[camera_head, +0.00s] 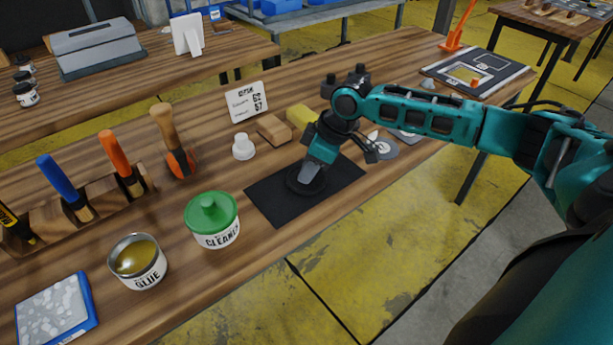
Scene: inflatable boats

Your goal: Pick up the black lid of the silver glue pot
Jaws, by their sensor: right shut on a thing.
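The silver glue pot (145,275) stands open on the near left of the workbench, with amber glue showing inside. The round black lid (294,184) is at the dark rectangular mat (268,208), to the right of the pots. My right gripper (312,178) points down at the mat and is shut on the lid. Its fingertips are partly hidden, and I cannot tell whether the lid touches the mat. My left gripper is not in view.
A green-lidded cleaner pot (213,220) stands between the glue pot and the mat. A wooden rack (100,192) holds tools at the left. A wooden block (274,130), a yellow block (301,116) and a white bottle (243,147) stand behind the mat.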

